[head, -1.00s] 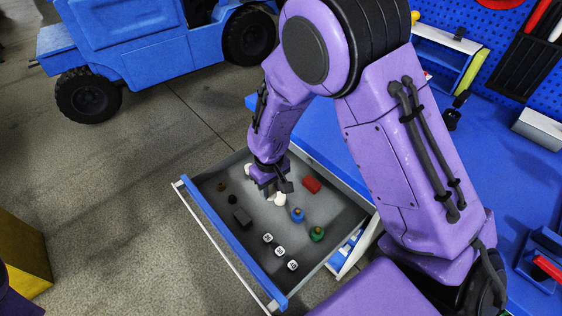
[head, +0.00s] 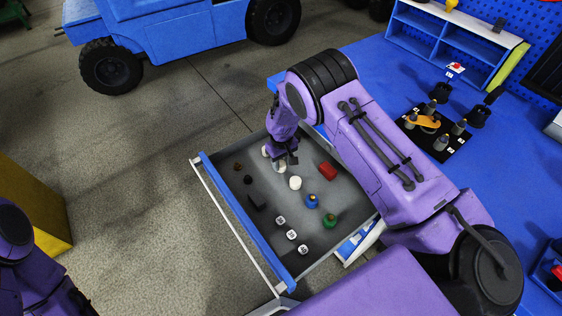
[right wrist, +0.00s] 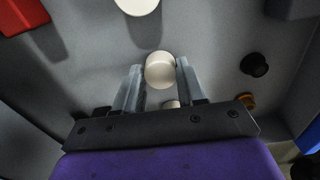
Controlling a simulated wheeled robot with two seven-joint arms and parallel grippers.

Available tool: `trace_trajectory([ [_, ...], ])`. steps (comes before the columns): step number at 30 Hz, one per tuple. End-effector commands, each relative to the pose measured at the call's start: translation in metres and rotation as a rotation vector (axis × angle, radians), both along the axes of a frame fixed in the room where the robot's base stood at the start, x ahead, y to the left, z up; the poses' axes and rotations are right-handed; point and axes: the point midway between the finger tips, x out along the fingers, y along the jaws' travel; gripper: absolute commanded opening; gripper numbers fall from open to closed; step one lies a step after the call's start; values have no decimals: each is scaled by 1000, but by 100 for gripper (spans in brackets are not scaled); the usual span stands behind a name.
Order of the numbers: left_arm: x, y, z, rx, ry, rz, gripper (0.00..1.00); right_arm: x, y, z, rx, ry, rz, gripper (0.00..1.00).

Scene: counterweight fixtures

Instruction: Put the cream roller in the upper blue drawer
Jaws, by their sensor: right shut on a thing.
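The blue-fronted drawer (head: 240,222) is pulled out of the bench, and its grey inside shows. My right gripper (head: 281,163) is down inside it, near its far end. In the right wrist view, my right gripper (right wrist: 158,75) is shut on a cream rounded piece, the cream roller (right wrist: 160,71), held between the fingertips. The drawer floor lies behind the roller; I cannot tell whether they touch. A second pale piece (right wrist: 171,104) shows partly behind it, between the fingers. A purple part of my left arm shows at the lower left; its gripper is out of view.
The blue bench top (head: 400,80) carries a black peg board (head: 434,130).

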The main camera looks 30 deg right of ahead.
Motion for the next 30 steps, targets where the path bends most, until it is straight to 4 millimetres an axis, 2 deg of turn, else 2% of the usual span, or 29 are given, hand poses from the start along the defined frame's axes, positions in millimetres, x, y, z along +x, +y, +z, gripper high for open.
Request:
trace_trajectory([
  [4, 0, 0, -4, 0, 0, 0, 94, 0, 0, -5, 0, 0, -1, 8],
  [5, 0, 0, -2, 0, 0, 0, 94, 0, 0, -3, 0, 0, -1, 49],
  [6, 0, 0, -2, 0, 0, 0, 94, 0, 0, -3, 0, 0, -1, 62],
  [7, 0, 0, -2, 0, 0, 0, 94, 0, 0, -3, 0, 0, -1, 65],
  [14, 0, 0, -2, 0, 0, 0, 94, 0, 0, -3, 0, 0, -1, 65],
  [18, 0, 0, 0, 0, 0, 0, 94, 1, 0, 8, 0, -3, -1, 65],
  [30, 0, 0, 0, 0, 0, 0, 94, 0, 0, 102, 0, -3, 0, 65],
])
